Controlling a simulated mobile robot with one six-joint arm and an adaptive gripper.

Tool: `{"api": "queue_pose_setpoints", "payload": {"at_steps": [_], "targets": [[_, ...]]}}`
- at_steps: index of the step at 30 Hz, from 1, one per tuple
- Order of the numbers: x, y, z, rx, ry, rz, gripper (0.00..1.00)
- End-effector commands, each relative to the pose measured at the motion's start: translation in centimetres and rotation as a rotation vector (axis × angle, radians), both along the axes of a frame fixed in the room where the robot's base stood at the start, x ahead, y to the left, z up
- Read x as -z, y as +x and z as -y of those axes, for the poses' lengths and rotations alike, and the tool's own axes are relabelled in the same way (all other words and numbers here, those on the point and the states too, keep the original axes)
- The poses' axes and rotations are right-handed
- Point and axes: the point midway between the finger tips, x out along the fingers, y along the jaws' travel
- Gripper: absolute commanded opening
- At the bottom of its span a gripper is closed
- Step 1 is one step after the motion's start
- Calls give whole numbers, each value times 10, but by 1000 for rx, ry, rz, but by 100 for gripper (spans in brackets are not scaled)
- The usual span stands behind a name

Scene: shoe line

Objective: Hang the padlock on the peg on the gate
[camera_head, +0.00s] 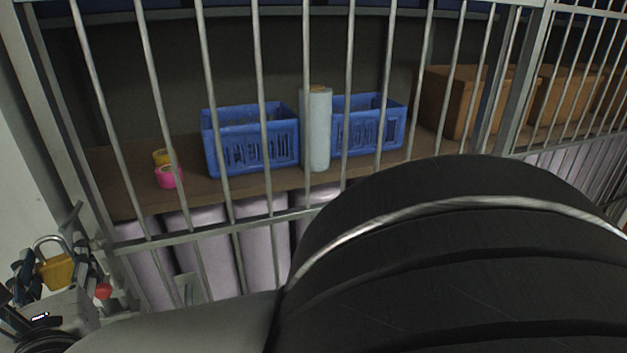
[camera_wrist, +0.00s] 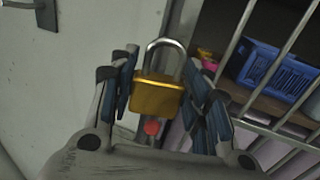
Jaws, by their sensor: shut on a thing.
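The padlock has a brass body and a grey shackle; it shows in the wrist view (camera_wrist: 158,95) and at the lower left of the head view (camera_head: 57,271). My gripper (camera_wrist: 162,88) is shut on its body from both sides, shackle up; it also shows in the head view (camera_head: 52,276). A red round knob (camera_head: 103,291) shows just right of my gripper by the gate's left post, and below the padlock in the wrist view (camera_wrist: 151,128). It looks like the peg's tip; its shaft is not clear. The shackle is apart from the knob.
The barred gate (camera_head: 178,238) stands before a shelf (camera_head: 120,190) with blue crates (camera_head: 250,140), a pale roll (camera_head: 316,130), pink tape (camera_head: 167,177) and cardboard boxes (camera_head: 455,100). A white door with a handle (camera_wrist: 46,14) is at left. My dark arm covers the lower right of the head view.

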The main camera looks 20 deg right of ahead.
Motion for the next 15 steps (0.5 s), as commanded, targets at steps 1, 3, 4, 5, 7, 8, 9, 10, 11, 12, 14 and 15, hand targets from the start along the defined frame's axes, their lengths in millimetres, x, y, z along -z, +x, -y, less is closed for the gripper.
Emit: {"api": "queue_pose_setpoints", "payload": {"at_steps": [1,3,4,5,7,8,9,10,11,12,14,15], "targets": [[-7,2,0,-2,13,9,14],[-7,6,0,-2,14,9,14],[-7,8,1,-2,14,9,14],[-7,10,1,-2,14,10,14],[-6,14,1,-2,14,10,14],[-6,16,1,-2,14,9,14],[-6,18,1,-2,14,9,14],[-5,20,2,-2,14,9,14],[-5,21,2,-2,14,9,14],[-5,24,2,-2,13,10,14],[-4,28,2,-1,12,8,14],[-3,30,3,0,11,7,14]]}}
